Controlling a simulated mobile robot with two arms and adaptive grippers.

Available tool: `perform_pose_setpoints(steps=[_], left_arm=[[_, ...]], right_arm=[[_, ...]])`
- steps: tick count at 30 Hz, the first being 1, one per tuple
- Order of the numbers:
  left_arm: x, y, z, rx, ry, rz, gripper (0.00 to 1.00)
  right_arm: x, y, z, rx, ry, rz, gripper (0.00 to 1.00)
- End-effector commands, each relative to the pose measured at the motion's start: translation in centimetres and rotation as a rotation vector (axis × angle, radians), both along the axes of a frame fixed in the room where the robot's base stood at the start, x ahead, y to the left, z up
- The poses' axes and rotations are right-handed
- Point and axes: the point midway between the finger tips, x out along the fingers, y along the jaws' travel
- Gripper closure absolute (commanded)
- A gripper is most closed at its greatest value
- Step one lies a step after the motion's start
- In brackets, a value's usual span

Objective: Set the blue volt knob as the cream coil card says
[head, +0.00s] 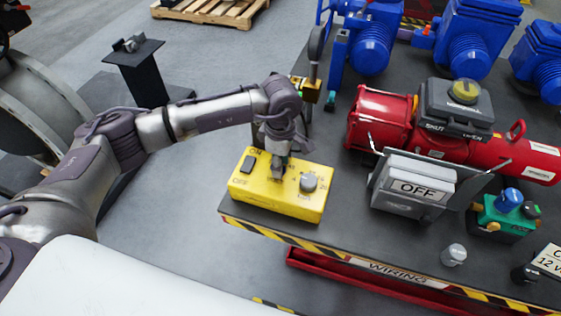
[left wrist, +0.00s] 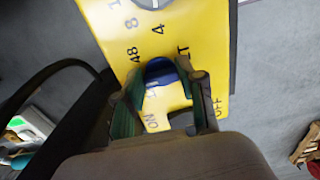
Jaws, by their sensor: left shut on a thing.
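The yellow box (head: 250,198) lies on the table's front left corner. My left gripper (head: 277,172) reaches down onto the box's top, between switch and grey knob. In the left wrist view its fingers (left wrist: 165,92) are shut around the blue volt knob (left wrist: 160,69). Printed numbers such as 48, 8 and 4 show beside it; its pointer setting cannot be read. The cream card (head: 549,261) at the right edge is cut off, showing "C" and "12 V". My right gripper is out of view.
A grey box marked OFF (head: 419,188), a red actuator (head: 385,117) and a green box with knobs (head: 490,217) stand to the right. Blue actuators (head: 465,40) line the back. A small grey cylinder (head: 454,254) stands near the striped front edge.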

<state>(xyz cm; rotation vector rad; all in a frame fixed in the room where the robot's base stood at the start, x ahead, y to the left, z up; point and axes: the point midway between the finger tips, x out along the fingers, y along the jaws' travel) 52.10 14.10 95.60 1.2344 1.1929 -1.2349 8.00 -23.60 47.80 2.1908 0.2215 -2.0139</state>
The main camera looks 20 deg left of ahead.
Motion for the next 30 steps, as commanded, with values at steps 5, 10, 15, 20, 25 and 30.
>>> perform_pose_setpoints(steps=[5,10,15,20,25,30], left_arm=[[0.0,0.0,0.0,0.000,-0.001,0.004,0.95],[0.1,0.0,-0.1,0.000,-0.001,0.037,0.95],[0.1,0.0,-0.3,-0.001,-0.003,0.121,0.95],[0.2,0.0,-0.4,-0.001,-0.003,0.246,0.95],[0.3,0.1,-0.4,0.000,-0.003,0.402,0.95],[0.3,0.1,-0.3,-0.001,-0.003,0.552,0.95]], right_arm=[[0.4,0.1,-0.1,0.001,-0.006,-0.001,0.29],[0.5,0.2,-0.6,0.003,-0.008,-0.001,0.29],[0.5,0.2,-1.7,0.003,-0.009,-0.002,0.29],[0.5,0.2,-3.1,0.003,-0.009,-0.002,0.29],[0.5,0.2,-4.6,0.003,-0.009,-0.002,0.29],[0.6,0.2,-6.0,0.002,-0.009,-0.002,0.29]])
